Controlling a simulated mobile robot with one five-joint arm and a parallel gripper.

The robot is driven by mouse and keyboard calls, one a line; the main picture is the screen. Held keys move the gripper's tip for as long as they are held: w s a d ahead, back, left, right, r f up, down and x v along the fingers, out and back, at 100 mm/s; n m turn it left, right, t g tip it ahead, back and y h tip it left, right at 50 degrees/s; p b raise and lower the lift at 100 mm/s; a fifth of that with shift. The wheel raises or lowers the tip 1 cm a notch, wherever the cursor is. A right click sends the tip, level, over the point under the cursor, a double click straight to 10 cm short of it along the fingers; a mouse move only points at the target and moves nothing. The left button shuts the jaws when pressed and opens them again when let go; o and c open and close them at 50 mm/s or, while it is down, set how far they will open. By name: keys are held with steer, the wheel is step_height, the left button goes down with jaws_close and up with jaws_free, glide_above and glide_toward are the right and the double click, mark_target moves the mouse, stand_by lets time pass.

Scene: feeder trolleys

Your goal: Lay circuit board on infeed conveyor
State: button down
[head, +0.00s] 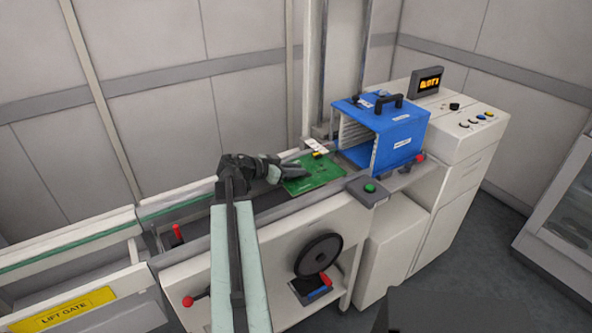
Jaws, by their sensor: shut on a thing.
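A green circuit board (318,177) lies roughly level at the conveyor, just left of the blue magazine's open side. My gripper (290,172) is shut on the board's left edge, reaching it from the left. The infeed conveyor (190,208) runs from the lower left towards the blue magazine, with a green strip along its far side. The board is over the conveyor's right end. I cannot tell whether it rests on the belt or is held just above it. My gripper hides the board's left edge.
The blue magazine (402,140) with a black handle stands right of the board. A post with a green button (369,189) stands at the near edge. A handwheel (318,255) and red-knobbed levers are on the front panel. A yellow lift gate label (63,307) is at lower left.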

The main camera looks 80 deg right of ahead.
steer(key=shift+f+b, duration=0.6)
steer(key=c, duration=1.2)
jaws_free()
steer(key=shift+w+a+r, duration=0.1)
steer(key=p+v, duration=0.3)
steer(key=v, duration=0.4)
steer(key=shift+w+a, duration=0.15)
steer(key=shift+a, duration=0.05)
steer(key=shift+r, duration=0.2)
